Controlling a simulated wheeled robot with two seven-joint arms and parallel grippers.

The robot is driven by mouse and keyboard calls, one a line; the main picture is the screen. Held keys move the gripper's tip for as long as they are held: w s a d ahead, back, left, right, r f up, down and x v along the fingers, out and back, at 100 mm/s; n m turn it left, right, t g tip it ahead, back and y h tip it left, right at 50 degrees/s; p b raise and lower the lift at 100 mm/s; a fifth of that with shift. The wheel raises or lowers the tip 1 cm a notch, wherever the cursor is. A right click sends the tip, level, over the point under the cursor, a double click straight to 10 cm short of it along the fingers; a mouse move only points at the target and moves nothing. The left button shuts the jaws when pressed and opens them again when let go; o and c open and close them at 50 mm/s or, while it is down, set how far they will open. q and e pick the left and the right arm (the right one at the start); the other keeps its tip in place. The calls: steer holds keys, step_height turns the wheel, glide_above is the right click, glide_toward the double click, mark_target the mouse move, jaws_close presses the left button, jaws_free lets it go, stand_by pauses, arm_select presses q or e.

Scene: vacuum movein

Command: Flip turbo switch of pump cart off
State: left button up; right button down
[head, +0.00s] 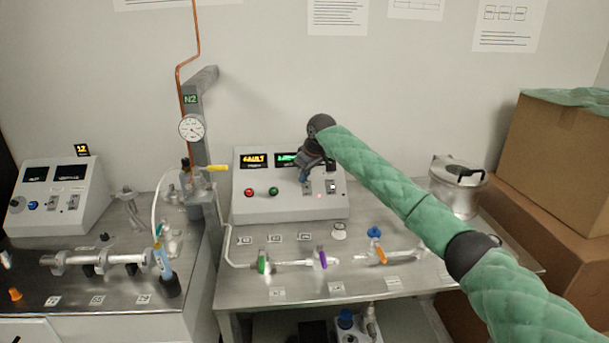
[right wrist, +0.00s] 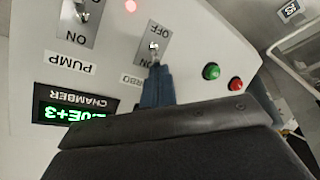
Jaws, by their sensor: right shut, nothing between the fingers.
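The pump cart's control box (head: 290,207) stands on the metal bench, with its switches on the right of its front. My right gripper (head: 306,178) is at the left one of its two switches. In the right wrist view, which sees the box upside down, the turbo switch (right wrist: 154,46) has a metal lever between OFF and ON marks. My shut blue fingers (right wrist: 156,80) are empty, with tips just at the ON side of that lever. Contact cannot be told. The pump switch (right wrist: 82,10) is beside it. The turbo label is partly hidden by my gripper. My left gripper is out of view.
Green (right wrist: 211,71) and red (right wrist: 236,84) buttons sit beside the turbo switch. A display (head: 254,160) reads FAULT. A metal pot (head: 457,190) and cardboard boxes (head: 560,150) stand at right.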

steer(key=shift+s, duration=0.1)
steer(key=shift+t, duration=0.3)
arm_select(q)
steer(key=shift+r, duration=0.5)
arm_select(e)
steer(key=shift+s, duration=0.1)
steer(key=shift+t, duration=0.3)
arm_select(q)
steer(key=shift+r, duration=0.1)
arm_select(e)
steer(key=shift+s, duration=0.1)
steer(key=shift+s+t, duration=0.1)
steer(key=shift+t, duration=0.2)
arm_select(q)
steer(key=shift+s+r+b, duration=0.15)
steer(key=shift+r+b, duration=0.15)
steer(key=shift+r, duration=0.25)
arm_select(e)
steer(key=shift+d, duration=0.1)
